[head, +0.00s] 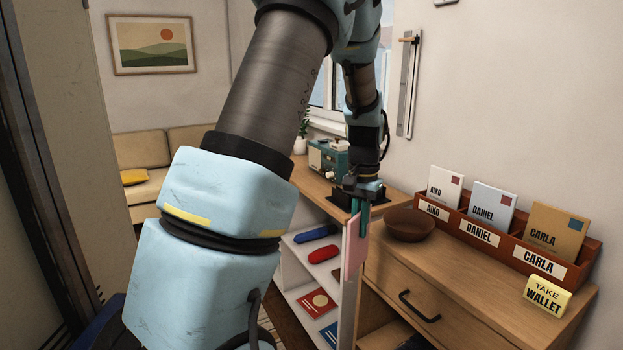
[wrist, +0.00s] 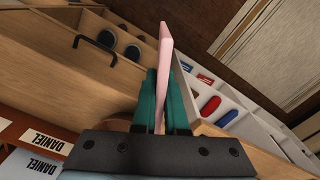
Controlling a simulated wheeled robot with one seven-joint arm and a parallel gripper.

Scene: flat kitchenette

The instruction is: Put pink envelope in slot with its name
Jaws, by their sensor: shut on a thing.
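My gripper (head: 358,208) is shut on the pink envelope (head: 354,250), which hangs edge-on below the teal fingers, in front of the shelf and left of the drawer front. In the wrist view the pink envelope (wrist: 165,65) stands between the teal fingers (wrist: 161,98). Any name on it cannot be read. The reddish-brown letter holder (head: 586,266) stands on the cabinet top to the right, apart from the gripper. Its front labels read AIKO (head: 433,211), DANIEL (head: 479,234) and CARLA (head: 539,263). An envelope with the matching name stands in each slot.
A brown bowl (head: 410,225) sits left of the holder. A yellow TAKE WALLET note (head: 547,296) is at the cabinet's front right. The drawer handle (head: 418,307) juts out. White shelves (head: 290,272) hold red and blue items. A teal radio (head: 328,156) stands behind the gripper.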

